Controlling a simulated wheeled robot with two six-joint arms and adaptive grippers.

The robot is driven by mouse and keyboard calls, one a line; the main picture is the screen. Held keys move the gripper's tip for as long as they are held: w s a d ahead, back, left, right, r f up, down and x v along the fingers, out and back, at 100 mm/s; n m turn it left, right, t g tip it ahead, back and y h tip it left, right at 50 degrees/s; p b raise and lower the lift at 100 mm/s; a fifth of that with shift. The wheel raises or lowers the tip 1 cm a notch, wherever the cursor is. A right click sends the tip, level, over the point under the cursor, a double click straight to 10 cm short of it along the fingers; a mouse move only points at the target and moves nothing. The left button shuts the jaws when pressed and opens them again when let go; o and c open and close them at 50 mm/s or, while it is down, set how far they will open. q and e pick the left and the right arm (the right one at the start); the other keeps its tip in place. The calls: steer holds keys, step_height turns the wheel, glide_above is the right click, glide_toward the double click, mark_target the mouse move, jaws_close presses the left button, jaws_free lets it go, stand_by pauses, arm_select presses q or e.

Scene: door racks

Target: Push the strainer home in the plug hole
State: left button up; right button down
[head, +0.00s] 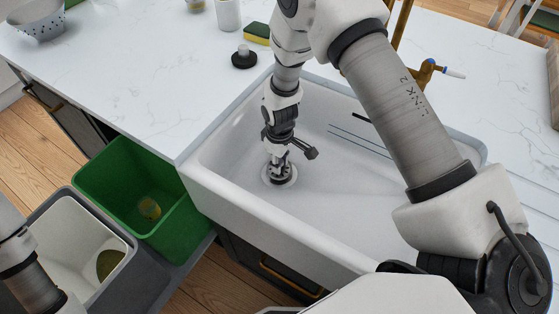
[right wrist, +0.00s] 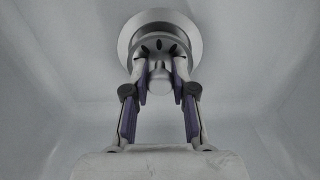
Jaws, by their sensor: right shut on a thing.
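The sink (head: 330,165) is a white basin with the plug hole's pale metal ring (head: 293,181) in its floor; the ring also shows in the right wrist view (right wrist: 190,28). The strainer is a grey slotted basket (right wrist: 159,44) with a rounded knob (right wrist: 159,80). It sits at the plug hole, its outline within the ring in the wrist view; how deep it sits I cannot tell. My right gripper (head: 279,166) points down over the hole and is shut on the strainer's knob (right wrist: 159,72). My left gripper is out of view; only part of my left arm shows at lower left.
A black stopper (head: 244,60) with a grey knob and a yellow-green sponge (head: 257,32) lie on the counter (head: 130,90) behind the sink. A green bin (head: 112,190) and a grey bin (head: 60,235) stand at left.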

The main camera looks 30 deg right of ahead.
steer(key=shift+f+b, duration=0.9)
steer(key=shift+f, duration=0.45)
steer(key=c, duration=0.9)
jaws_free()
steer(key=shift+o, duration=0.2)
steer(key=shift+r, duration=0.1)
step_height(320, 180, up, 12)
steer(key=shift+f, duration=0.1)
